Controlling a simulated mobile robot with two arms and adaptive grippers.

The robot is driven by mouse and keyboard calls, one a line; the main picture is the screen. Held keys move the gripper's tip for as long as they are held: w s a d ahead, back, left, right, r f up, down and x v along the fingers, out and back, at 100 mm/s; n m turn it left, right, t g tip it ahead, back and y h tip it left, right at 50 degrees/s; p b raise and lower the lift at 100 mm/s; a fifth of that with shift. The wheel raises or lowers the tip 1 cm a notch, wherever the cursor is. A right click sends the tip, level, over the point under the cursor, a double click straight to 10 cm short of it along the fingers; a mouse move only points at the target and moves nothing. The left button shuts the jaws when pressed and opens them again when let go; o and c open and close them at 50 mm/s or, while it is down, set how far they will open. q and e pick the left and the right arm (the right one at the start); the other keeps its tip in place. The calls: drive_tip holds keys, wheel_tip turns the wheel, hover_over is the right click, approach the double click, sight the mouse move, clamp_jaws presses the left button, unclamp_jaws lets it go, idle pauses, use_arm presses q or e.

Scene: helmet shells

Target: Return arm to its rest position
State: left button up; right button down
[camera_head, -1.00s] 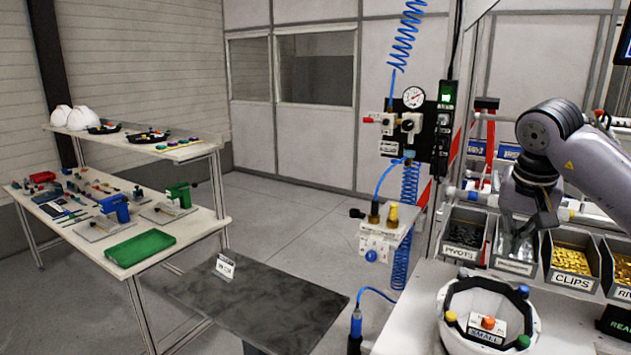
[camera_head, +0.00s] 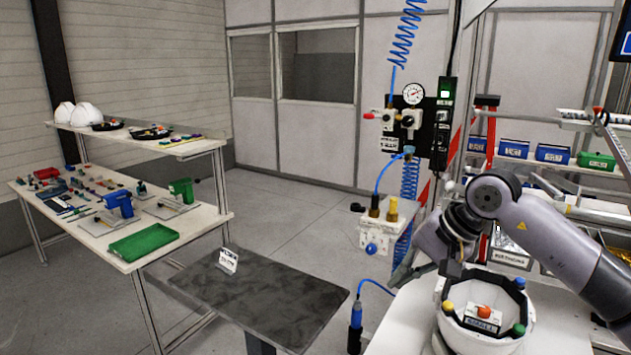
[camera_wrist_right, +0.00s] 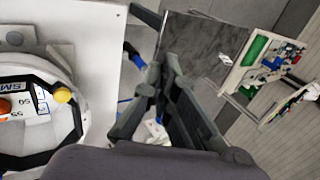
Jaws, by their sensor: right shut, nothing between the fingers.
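My right gripper (camera_head: 402,274) is shut and empty. It points down and left, above the left part of the white work surface, left of the helmet shell. Its closed fingers also show in the right wrist view (camera_wrist_right: 162,78). The white helmet shell (camera_head: 455,335) lies open side up on the work surface, with a dark inner rim, coloured knobs and a labelled block (camera_head: 483,314) inside. The shell is at the left edge of the right wrist view (camera_wrist_right: 25,162). My left gripper is not in view.
An air unit with gauge (camera_head: 413,95) and blue coiled hose stands behind the gripper. A dark low table (camera_head: 280,300) is left of the work surface. A bench (camera_head: 195,228) with tools and a green tray (camera_head: 143,246) stands far left. Blue and green bins (camera_head: 553,153) sit on the back rack.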

drive_tip(key=s+a+r+m+y, duration=0.2)
drive_tip(key=s+a+m+y, duration=0.3)
drive_tip(key=a, duration=0.5)
drive_tip(key=s+a+r+m+y, duration=0.2)
drive_tip(key=a+m+y, duration=0.1)
drive_tip(key=a+y, duration=0.5)
drive_tip(key=w+d+m+t+h, duration=0.1)
drive_tip(key=d+m+t+h, duration=0.25)
drive_tip(key=m+t, duration=0.75)
drive_tip(key=w+d+m+t+h, duration=0.25)
drive_tip(key=d+m+t, duration=0.25)
drive_tip(key=m, duration=1.2)
drive_tip(key=s+d+f+m+g+h, duration=0.3)
drive_tip(key=d+f+m+h, duration=0.85)
drive_tip(key=f+m, duration=0.4)
drive_tip(key=s+d+f+m+g, duration=0.1)
drive_tip(key=s+f+m+g, duration=0.55)
drive_tip(key=s+f, duration=0.5)
drive_tip(key=s+d+f+m+g, duration=0.2)
drive_tip(key=s+f+m+g, duration=0.6)
drive_tip(key=s, duration=0.7)
wheel_tip(320, 180, down, 29)
drive_tip(key=s+n+b, duration=0.2)
drive_tip(key=s+d+f+b, duration=0.1)
drive_tip(key=s+d+f, duration=0.1)
drive_tip(key=s+f, duration=1.4)
drive_tip(key=shift+d+f+n+g+h, duration=0.3)
drive_tip(key=shift+f+g+h, duration=0.15)
drive_tip(key=shift+f, duration=0.15)
